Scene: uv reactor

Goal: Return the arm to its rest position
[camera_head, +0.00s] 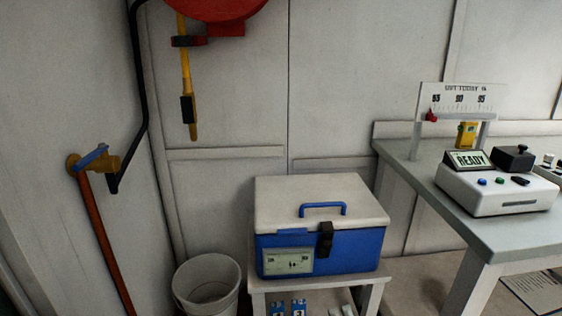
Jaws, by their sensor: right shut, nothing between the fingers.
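No arm and no gripper of mine shows clearly in the head view, so I cannot see how either arm is posed. The view holds a blue cooler box (345,250) with a closed white lid (285,205), a blue handle (323,209) and a black latch (325,240) at its front. The box stands on a small white stand (372,294).
At right, a grey table (420,165) carries a white device (490,195) with a display reading READY (468,160), and a scale board (460,98). A white bucket (207,279) stands left of the stand. A red reel (215,10) with a yellow nozzle hangs above.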

